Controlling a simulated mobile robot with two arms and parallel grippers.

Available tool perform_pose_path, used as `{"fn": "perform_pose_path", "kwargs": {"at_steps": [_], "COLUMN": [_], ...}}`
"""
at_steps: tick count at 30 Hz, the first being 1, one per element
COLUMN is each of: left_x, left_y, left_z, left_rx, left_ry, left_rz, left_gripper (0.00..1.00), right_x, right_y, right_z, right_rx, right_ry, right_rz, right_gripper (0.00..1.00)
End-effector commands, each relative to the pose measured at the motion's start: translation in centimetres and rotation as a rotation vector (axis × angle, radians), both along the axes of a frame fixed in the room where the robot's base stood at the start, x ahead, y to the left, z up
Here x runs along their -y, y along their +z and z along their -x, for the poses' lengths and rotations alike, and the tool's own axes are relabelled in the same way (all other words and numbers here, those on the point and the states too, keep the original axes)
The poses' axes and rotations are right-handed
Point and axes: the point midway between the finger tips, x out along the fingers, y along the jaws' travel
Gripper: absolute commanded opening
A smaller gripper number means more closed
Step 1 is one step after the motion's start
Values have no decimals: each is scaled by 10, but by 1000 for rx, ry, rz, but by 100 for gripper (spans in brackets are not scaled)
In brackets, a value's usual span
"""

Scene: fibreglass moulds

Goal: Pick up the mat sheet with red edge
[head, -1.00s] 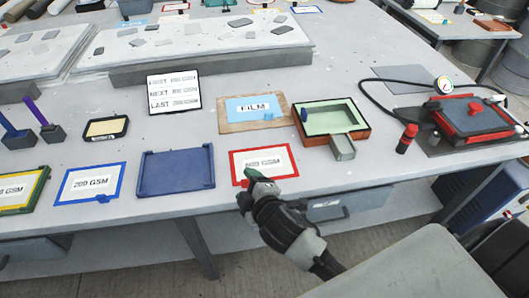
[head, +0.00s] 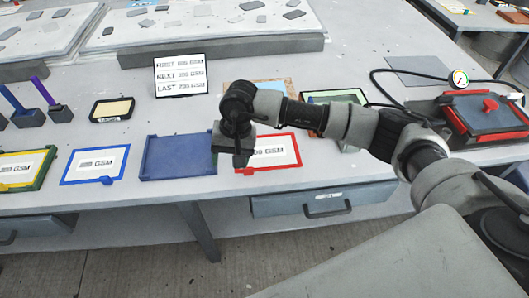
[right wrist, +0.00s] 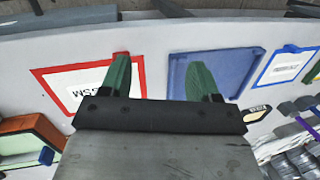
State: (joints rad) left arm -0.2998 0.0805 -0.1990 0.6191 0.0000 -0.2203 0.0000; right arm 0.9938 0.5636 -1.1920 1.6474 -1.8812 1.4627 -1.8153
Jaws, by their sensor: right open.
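The mat sheet with red edge (head: 285,152) lies flat near the table's front edge, white inside with a printed label partly hidden by my right arm. It also shows in the right wrist view (right wrist: 88,80), with a small red tab on one edge. My right gripper (head: 238,160) is open and empty, pointing down over the sheet's left edge and the blue tray's right side. In the right wrist view its two green fingers (right wrist: 160,72) are apart, one in front of the red edge, the other in front of the blue tray. My left gripper is not in view.
A blue tray (head: 178,157) lies just left of the red-edged sheet. A blue-edged sheet (head: 95,164) and a yellow-green-edged one (head: 25,169) lie further left. A sign (head: 180,75) stands behind. A pressure-gauge press (head: 485,115) is at right.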

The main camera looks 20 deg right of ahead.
Motion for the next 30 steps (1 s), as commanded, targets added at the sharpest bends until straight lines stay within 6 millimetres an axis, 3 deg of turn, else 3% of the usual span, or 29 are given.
{"fn": "perform_pose_path", "kwargs": {"at_steps": [1,3,6,30], "left_x": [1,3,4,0], "left_y": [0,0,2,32], "left_z": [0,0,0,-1], "left_rx": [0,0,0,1], "left_ry": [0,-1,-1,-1], "left_rz": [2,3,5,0], "left_gripper": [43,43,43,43], "right_x": [19,37,50,49], "right_y": [4,7,4,-95], "right_z": [-9,-16,-19,-22], "right_rx": [25,39,42,41], "right_ry": [27,57,75,77], "right_rz": [92,183,243,242], "right_gripper": [62,62,62,62]}}
